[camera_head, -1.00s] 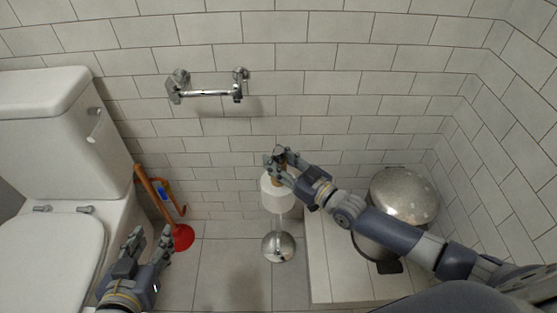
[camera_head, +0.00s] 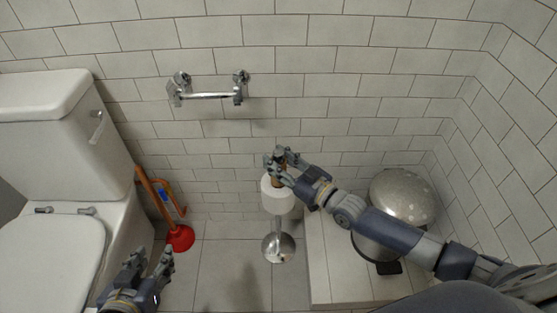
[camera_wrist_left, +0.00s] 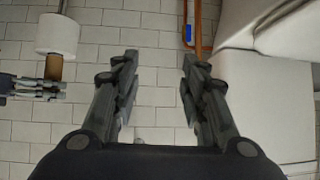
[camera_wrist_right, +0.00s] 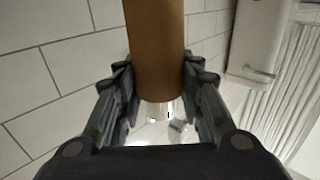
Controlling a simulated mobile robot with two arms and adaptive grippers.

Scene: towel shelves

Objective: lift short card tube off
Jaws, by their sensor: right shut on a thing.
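The short card tube is a plain brown cylinder (camera_wrist_right: 155,45) between the fingers of my right gripper (camera_wrist_right: 160,85) in the right wrist view. My right gripper (camera_head: 281,163) is shut on it above the white paper roll (camera_head: 278,200) on the chrome stand. In the left wrist view the brown tube (camera_wrist_left: 54,69) shows between the paper roll (camera_wrist_left: 58,36) and my right gripper's fingers. Whether the tube still sits around the stand's post is hidden. My left gripper (camera_head: 150,275) is open and empty at the lower left; its spread fingers show in the left wrist view (camera_wrist_left: 160,75).
The chrome stand's round base (camera_head: 279,249) is on the tiled floor. A toilet (camera_head: 50,245) and a red plunger (camera_head: 181,238) are at the left. A steel bin (camera_head: 403,200) is at the right. An empty chrome holder (camera_head: 208,95) is on the wall.

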